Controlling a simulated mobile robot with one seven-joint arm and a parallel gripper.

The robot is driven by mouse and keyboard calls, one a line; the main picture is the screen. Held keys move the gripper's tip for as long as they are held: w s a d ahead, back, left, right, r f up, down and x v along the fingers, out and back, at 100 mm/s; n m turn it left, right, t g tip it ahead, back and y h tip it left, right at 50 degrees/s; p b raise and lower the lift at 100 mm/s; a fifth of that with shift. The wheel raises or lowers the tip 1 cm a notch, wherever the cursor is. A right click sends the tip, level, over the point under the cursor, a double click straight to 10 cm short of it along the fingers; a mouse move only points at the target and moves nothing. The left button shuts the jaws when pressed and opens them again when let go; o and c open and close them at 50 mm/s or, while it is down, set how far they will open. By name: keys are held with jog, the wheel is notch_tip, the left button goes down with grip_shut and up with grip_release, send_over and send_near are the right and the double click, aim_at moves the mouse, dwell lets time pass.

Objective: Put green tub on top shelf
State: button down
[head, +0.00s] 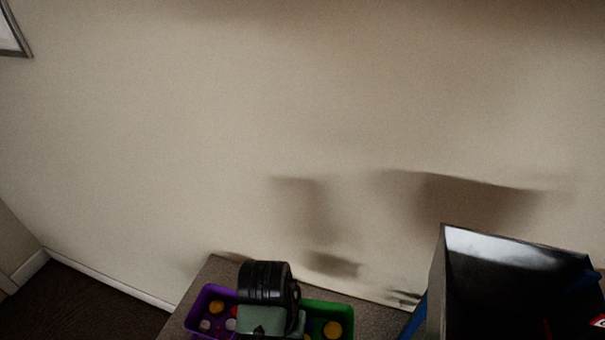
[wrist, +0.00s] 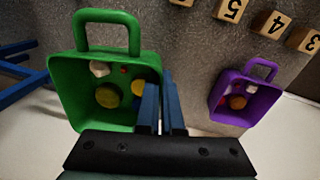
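The green tub (head: 350,312) stands on a grey-brown table beside the wall in the head view, partly hidden by my arm. In the wrist view the green tub (wrist: 62,92) is large at the left, with a loop handle and several small round things inside. My gripper (wrist: 160,85) has its two blue fingers close together at the tub's right side wall, one on the inner side and one on the outer side. The fingers look closed on that wall. A black open shelf unit (head: 437,285) stands at the lower right of the head view; its separate levels cannot be told apart.
A purple tub (wrist: 247,85) with small things in it stands on the table apart from the green one; it also shows in the head view (head: 188,318). Wooden number blocks (wrist: 272,22) lie near the wrist view's top right. Blue bars (wrist: 22,70) show at its left.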

jog(key=s+d+r+p, duration=0.1)
jog(key=s+d+r+n+p, duration=0.1)
jog(key=shift+d, duration=0.3)
jog(key=shift+s+d+n, duration=0.2)
jog(key=shift+d+n, duration=0.05)
jog(key=shift+n, duration=0.05)
jog(key=shift+f, duration=0.1)
jog(key=shift+a, duration=0.15)
dwell(0.9)
